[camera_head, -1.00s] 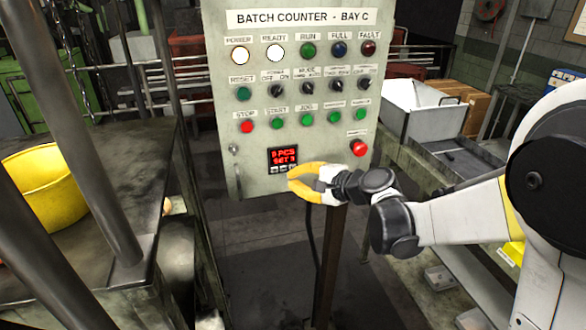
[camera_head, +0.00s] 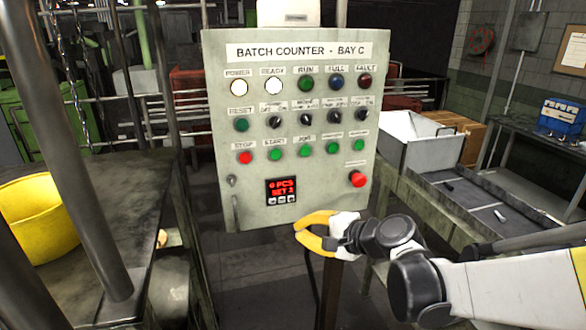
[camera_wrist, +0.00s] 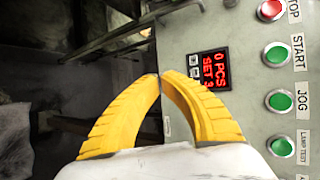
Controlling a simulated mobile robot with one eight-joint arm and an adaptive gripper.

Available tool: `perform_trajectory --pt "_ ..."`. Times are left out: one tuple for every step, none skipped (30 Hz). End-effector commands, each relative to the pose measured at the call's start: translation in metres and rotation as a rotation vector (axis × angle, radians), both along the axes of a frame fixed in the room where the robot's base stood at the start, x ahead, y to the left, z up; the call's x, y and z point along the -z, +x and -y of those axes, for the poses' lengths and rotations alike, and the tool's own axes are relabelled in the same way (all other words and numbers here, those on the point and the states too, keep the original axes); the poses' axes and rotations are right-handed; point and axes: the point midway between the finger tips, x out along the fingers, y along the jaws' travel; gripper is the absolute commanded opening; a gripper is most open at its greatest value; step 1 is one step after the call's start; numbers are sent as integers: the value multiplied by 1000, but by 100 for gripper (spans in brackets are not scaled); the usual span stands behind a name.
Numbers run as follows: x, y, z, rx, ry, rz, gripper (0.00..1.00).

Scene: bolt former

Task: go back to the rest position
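My gripper (camera_head: 297,232) has yellow curved fingers and is just below and right of the red counter display on the grey batch counter panel (camera_head: 225,135) in the head view. Its two fingertips meet and nothing shows between them. In the wrist view, the gripper (camera_wrist: 160,75) points toward the panel's lower edge, with its tips beside the counter display (camera_wrist: 209,70). The display reads 0 PCS, SET 3. My arm reaches in from the right in the head view.
A red mushroom button (camera_head: 358,180) sticks out at the panel's lower right. A white bin (camera_head: 408,138) and grey worktable stand to the right. A yellow bucket (camera_head: 40,220) sits on the left bench beside steel posts.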

Motion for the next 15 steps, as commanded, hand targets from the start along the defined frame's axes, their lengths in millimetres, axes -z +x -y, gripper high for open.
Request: perform_trajectory --pt "14 -14 6 -15 -69 16 0" --pt "20 -23 11 -27 -124 29 0" --pt "30 -36 19 -45 -206 46 0" --pt "38 -47 26 -62 -272 60 0" --pt "45 -58 33 -79 -339 74 0" --pt "56 -73 43 -104 -429 90 0" --pt "64 -85 52 -123 -496 102 0" --pt "72 -97 60 -143 -564 112 0" --pt "84 -112 72 -171 -653 125 0" --pt "92 -124 81 -193 -717 133 0" --pt "100 -136 90 -216 -783 139 0" --pt "111 -151 102 -245 -865 148 0" --pt "119 -161 111 -267 -925 152 0" --pt "126 -171 119 -288 -980 156 0" --pt "135 -183 130 -314 -1048 160 0"
